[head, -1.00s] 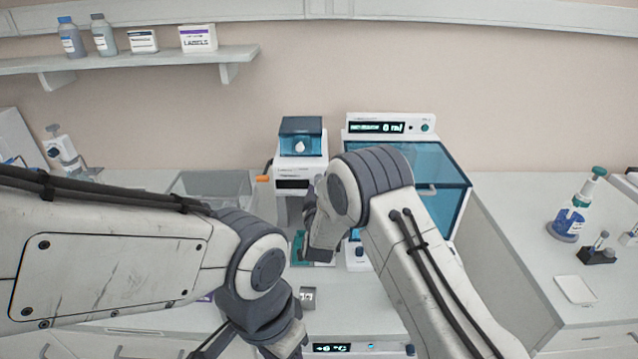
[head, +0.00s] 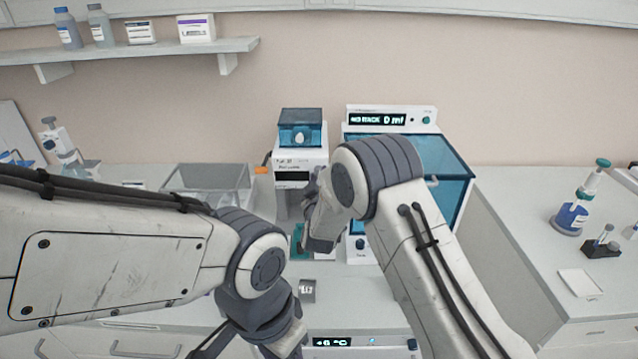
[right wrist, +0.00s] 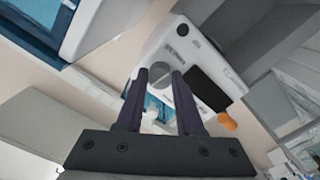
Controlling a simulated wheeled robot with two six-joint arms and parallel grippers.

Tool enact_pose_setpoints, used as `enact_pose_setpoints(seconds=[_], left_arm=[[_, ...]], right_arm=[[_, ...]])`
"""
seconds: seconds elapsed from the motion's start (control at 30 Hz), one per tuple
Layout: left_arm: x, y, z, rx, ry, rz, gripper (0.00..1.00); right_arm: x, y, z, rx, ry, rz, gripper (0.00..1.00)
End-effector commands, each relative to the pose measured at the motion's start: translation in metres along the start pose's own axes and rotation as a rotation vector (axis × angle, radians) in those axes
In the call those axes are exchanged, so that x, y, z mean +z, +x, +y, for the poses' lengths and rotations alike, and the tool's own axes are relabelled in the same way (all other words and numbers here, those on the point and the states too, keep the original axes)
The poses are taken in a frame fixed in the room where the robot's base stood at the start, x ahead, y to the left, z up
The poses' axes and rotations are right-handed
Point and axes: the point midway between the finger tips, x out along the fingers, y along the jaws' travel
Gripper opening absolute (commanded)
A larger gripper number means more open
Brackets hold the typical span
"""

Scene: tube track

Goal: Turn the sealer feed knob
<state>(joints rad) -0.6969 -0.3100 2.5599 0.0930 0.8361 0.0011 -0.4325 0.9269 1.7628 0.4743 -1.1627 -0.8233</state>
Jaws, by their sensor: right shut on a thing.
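The sealer (head: 300,160) is a white upright machine with a teal hood, a dark front slot and an orange lever (head: 261,170) on its left. It also shows, tilted, in the right wrist view (right wrist: 185,47). There the feed knob (right wrist: 160,76), a grey slotted disc on the sealer's side, sits between the fingertips of my right gripper (right wrist: 161,72), which is shut on it. In the head view my right gripper (head: 312,190) is at the sealer's right side and the knob is hidden. My left arm reaches in from the left; its gripper is below the picture edge.
A white machine with a teal door and a lit display (head: 378,119) stands close on the right. A clear bin (head: 208,180) stands left of the sealer. A teal rack (head: 299,240) lies in front.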

Motion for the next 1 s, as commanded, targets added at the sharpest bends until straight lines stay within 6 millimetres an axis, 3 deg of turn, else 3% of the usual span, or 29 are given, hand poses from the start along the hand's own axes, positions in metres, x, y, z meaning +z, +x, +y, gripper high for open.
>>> enact_pose_setpoints(seconds=[0.03, 1.0], left_arm=[[0.001, 0.014, -0.001, 0.000, 0.001, 0.000, 0.50], [0.009, 0.161, -0.012, 0.000, 0.001, 0.000, 0.50]], right_arm=[[0.004, 0.000, -0.004, 0.001, 0.039, 0.003, 0.00], [0.005, 0.000, -0.004, -0.001, 0.956, 0.003, 0.00]])
